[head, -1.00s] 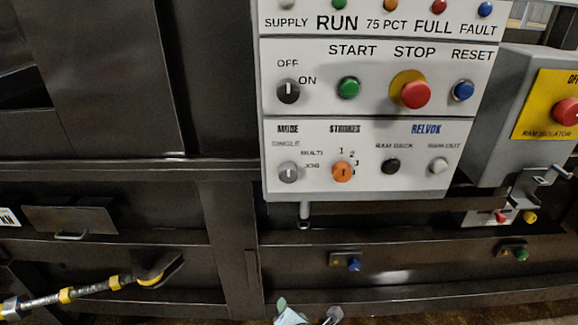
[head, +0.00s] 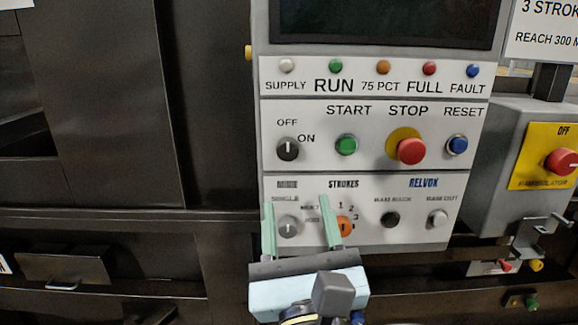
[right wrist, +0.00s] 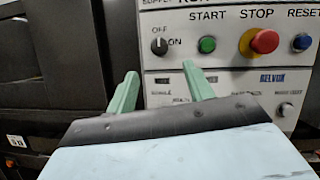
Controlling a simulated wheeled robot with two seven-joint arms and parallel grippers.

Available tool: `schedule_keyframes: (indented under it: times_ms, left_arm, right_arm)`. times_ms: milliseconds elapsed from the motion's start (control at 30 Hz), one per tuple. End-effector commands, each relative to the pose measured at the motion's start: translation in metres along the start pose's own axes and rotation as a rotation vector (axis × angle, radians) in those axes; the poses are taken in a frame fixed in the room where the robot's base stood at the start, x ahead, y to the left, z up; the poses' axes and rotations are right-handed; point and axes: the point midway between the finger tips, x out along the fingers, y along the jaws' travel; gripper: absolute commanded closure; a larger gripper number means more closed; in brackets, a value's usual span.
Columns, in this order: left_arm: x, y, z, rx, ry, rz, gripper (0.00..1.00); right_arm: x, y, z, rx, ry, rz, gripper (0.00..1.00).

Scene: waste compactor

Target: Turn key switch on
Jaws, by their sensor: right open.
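The key switch (head: 288,149) is a round black knob with a pale mark, labelled OFF above and ON to its right. It sits on the left of the panel's START/STOP row, and its mark points up toward OFF. It also shows in the right wrist view (right wrist: 159,47). My right gripper (head: 296,205) is open and empty, its two green fingers pointing up in front of the lower MODE row, below the key switch. In the right wrist view the fingers (right wrist: 163,82) are below the switch, apart from it. My left gripper is not in view.
Beside the switch are a green START button (head: 346,145), a red STOP mushroom (head: 410,151) and a blue RESET button (head: 457,146). My fingers partly cover the grey MODE knob (head: 288,226) and orange STROKES knob (head: 344,227). A grey isolator box (head: 490,165) projects at right.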

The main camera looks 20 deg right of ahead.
Motion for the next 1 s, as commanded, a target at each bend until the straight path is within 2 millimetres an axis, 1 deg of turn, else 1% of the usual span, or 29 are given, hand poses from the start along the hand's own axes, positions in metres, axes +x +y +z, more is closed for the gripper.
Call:
schedule_keyframes:
  times_ms: [33, 100, 300, 400, 500, 667, 933, 967, 1000]
  left_arm:
    - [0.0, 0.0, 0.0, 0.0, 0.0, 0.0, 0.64]
    - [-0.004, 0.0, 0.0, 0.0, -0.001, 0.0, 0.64]
    - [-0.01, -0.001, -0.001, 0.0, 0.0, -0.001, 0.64]
    - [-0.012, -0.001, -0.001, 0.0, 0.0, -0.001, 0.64]
    - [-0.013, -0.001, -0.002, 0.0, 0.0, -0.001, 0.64]
    - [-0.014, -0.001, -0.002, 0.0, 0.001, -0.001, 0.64]
    - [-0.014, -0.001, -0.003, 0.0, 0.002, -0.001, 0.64]
    - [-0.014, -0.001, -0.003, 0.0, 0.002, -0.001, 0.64]
    - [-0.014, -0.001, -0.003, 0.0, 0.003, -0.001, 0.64]
  right_arm:
    - [0.012, 0.0, 0.0, -0.004, -0.005, -0.003, 0.48]
    - [0.029, -0.001, 0.002, -0.004, -0.005, -0.004, 0.48]
    - [0.07, 0.0, 0.001, -0.003, -0.002, -0.003, 0.48]
    - [0.086, 0.0, 0.001, -0.001, -0.001, -0.002, 0.48]
    - [0.098, 0.0, 0.0, -0.001, 0.0, -0.001, 0.48]
    - [0.107, 0.0, 0.0, 0.0, 0.0, 0.0, 0.48]
    - [0.107, 0.0, -0.001, 0.001, 0.001, 0.001, 0.48]
    - [0.107, 0.0, -0.001, 0.001, 0.001, 0.001, 0.51]
    - [0.107, 0.0, -0.001, 0.001, 0.001, 0.001, 0.56]
